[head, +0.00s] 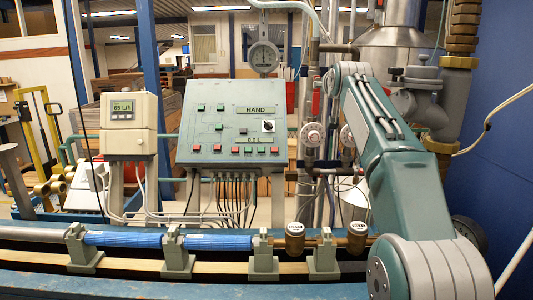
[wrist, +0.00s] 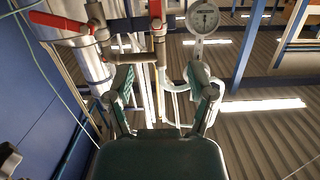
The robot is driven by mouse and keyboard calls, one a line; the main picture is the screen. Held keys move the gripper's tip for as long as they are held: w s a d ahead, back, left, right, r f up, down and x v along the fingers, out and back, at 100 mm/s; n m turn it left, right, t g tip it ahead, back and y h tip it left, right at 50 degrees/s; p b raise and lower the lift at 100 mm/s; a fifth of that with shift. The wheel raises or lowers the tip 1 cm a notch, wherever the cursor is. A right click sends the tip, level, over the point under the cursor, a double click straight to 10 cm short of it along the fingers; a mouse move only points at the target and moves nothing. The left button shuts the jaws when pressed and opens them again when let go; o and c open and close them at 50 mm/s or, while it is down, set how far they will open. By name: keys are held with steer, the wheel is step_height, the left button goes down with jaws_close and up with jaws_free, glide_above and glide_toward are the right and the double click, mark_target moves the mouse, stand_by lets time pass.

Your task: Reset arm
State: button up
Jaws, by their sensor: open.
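My arm (head: 400,170) fills the right side of the head view, with a large rounded joint at the bottom right and a narrower link rising to the upper left. My gripper (wrist: 160,78) shows in the wrist view with its two green-grey fingers spread apart, and nothing is between them. Behind the fingers are pipes, a red handle (wrist: 58,22), a round dial gauge (wrist: 202,17) and the corrugated ceiling (wrist: 262,135). The fingers do not show clearly in the head view.
A green control panel (head: 225,122) marked HAND stands at centre, with a grey meter box (head: 129,126) to its left. The dial gauge (head: 264,56) hangs above. Vertical pipes (head: 312,135) stand close beside my arm. A blue pipe (head: 165,240) lies along the front bench.

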steer(key=s+f+g, duration=0.3)
steer(key=s+f, duration=0.8)
steer(key=s, duration=0.5)
steer(key=s+f+g, duration=0.4)
steer(key=s+f, duration=0.8)
steer(key=s, duration=0.4)
steer(key=s+f+g, duration=0.3)
steer(key=s+f, duration=0.8)
steer(key=s, duration=0.4)
steer(key=shift+s+a+f+g, duration=0.25)
steer(key=shift+s+a+g, duration=0.05)
steer(key=shift+s, duration=0.1)
